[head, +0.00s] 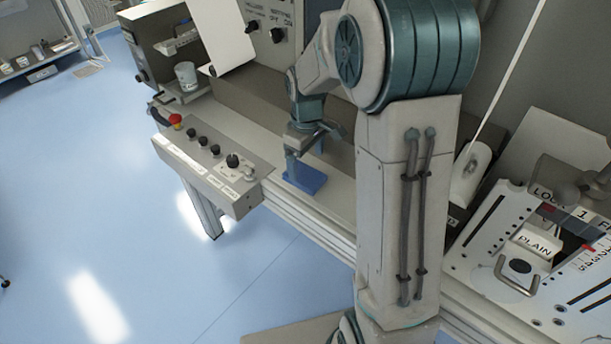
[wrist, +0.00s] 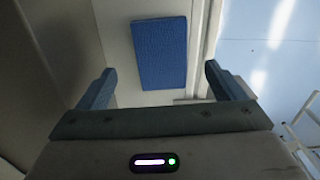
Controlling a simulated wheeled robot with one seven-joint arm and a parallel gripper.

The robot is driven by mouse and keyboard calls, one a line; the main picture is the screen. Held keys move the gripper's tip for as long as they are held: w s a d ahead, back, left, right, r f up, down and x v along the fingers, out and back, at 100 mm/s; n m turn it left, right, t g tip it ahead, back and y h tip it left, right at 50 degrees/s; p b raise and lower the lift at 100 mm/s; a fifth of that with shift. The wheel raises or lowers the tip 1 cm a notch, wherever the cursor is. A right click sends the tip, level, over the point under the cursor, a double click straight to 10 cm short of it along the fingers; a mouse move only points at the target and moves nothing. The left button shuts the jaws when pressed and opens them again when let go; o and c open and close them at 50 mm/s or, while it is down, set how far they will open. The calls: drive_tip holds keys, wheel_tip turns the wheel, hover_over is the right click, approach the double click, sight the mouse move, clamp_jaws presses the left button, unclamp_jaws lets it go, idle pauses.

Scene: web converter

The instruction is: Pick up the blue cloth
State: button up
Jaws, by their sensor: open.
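The blue cloth (head: 306,178) lies flat on the pale ledge of the machine, in the middle of the head view. In the wrist view the cloth (wrist: 160,52) is a blue textured rectangle, seen whole, ahead of the space between my fingers. My gripper (head: 303,146) is above the cloth in the head view and hides part of its far side. In the wrist view my gripper (wrist: 158,82) has its two fingers wide apart, on either side of the cloth's near end, with nothing between them. The exact height above the cloth is hard to tell.
A control box (head: 205,165) with black knobs and a red button stands left of the cloth. A white slotted plate (head: 520,262) with fittings is at the right. The ledge beside the cloth is clear.

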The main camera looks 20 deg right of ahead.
sight(304, 174)
drive_tip(key=f, duration=0.4)
drive_tip(key=shift+w+a+f+p, duration=0.15)
drive_tip(key=shift+a+f+p, duration=0.05)
drive_tip(key=shift+f+p, duration=0.2)
drive_tip(key=c, duration=1.1)
drive_tip(key=shift+o, duration=0.2)
drive_tip(key=shift+r, duration=0.1)
wheel_tip(304, 174, up, 10)
drive_tip(key=shift+b, duration=0.45)
drive_tip(key=shift+o, duration=0.9)
drive_tip(key=shift+c, duration=0.4)
drive_tip(key=shift+d, duration=0.1)
